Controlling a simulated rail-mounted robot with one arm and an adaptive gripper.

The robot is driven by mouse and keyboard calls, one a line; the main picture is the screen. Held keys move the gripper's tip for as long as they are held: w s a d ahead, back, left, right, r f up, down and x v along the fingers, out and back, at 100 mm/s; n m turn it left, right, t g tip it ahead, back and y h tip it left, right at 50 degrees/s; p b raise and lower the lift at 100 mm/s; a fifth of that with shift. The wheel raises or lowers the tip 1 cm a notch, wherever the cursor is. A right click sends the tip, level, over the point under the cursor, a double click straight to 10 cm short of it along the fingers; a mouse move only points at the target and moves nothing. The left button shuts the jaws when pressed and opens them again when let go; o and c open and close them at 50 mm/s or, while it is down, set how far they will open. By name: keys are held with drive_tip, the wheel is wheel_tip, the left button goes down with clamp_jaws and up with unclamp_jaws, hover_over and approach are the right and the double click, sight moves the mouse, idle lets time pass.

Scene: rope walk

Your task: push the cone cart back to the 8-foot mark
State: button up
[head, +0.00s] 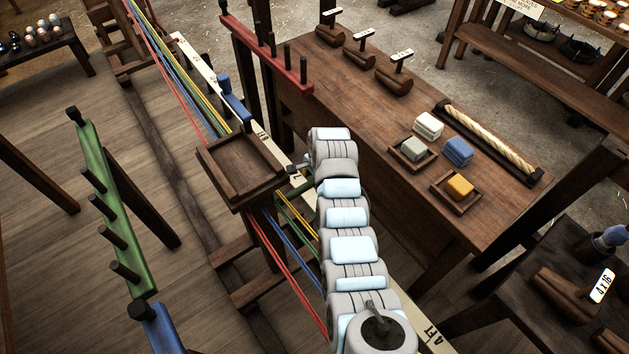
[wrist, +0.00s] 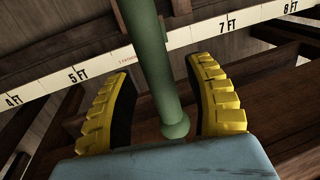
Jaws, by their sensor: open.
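The cone cart (head: 240,170), a dark wooden cart with a shallow tray on top, stands over the coloured strands beside the white foot scale (head: 208,72) in the head view. A green handle (wrist: 152,60) with a rounded end shows in the wrist view. My gripper (wrist: 158,72) is open, with one yellow finger on each side of the handle; I cannot tell whether either touches it. Behind, the scale (wrist: 180,42) shows 4, 5, 7 and 8 FT; the handle crosses it between 5 and 7. My arm hides most of the gripper in the head view.
A blue piece (head: 234,98) sits at the scale beyond the 8 FT mark. A red peg rail (head: 268,52) and a workbench (head: 350,110) with small trays and tools stand to the right. A green peg rail (head: 97,190) stands left. Open plank floor (head: 60,250) lies left of the cart.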

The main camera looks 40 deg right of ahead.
drive_tip(key=shift+f, duration=0.1)
drive_tip(key=shift+c, duration=0.3)
clamp_jaws()
